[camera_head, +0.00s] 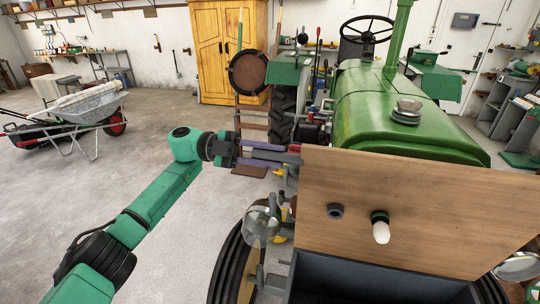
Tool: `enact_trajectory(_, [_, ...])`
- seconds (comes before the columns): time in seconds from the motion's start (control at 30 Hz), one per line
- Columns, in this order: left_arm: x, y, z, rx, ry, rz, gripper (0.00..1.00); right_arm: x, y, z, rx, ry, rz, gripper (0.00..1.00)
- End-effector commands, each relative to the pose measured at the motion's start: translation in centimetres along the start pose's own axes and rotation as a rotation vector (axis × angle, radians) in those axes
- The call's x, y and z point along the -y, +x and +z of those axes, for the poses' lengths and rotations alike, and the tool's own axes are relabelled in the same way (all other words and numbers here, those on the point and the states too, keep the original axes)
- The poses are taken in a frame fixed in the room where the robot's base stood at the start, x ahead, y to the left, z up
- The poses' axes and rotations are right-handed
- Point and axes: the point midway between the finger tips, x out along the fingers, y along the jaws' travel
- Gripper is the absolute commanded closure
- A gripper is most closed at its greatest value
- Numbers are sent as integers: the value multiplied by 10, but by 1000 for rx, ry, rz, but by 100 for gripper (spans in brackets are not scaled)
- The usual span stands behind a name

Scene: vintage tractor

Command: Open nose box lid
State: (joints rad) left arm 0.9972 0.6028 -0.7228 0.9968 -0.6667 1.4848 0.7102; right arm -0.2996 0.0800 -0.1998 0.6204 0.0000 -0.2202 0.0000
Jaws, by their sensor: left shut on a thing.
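The nose box lid (420,185) is a light brown wooden panel. It stands raised and tilted up in front of the green tractor hood. A dark round fitting (335,211) and a white bulb-like knob (381,228) are on its face. The dark nose box (370,285) is open beneath it, its inside partly cut off by the bottom edge. My left gripper (295,154) reaches in from the left, with purple fingers shut at the lid's upper left corner. A small red piece shows by the fingertips. The exact contact is partly hidden. My right gripper is not in view.
The tractor hood (400,110) is behind the lid. A round glass lamp (261,222) and a front wheel (232,262) are just below my left gripper. A wheelbarrow (75,108) stands at far left. The floor left of the tractor is mostly clear.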

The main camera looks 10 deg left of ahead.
Motion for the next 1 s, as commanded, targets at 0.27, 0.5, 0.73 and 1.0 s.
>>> enact_trajectory(0.27, [1, 0, 0, 3, 1, -2, 40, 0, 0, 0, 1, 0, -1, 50])
enact_trajectory(0.5, [0, -2, 1, 2, 0, -1, 40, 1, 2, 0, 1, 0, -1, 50])
enact_trajectory(0.73, [-4, -36, 5, 7, 2, -3, 40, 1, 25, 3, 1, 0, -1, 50])
enact_trajectory(1.0, [-2, -98, 4, 5, 1, -5, 40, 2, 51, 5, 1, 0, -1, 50])
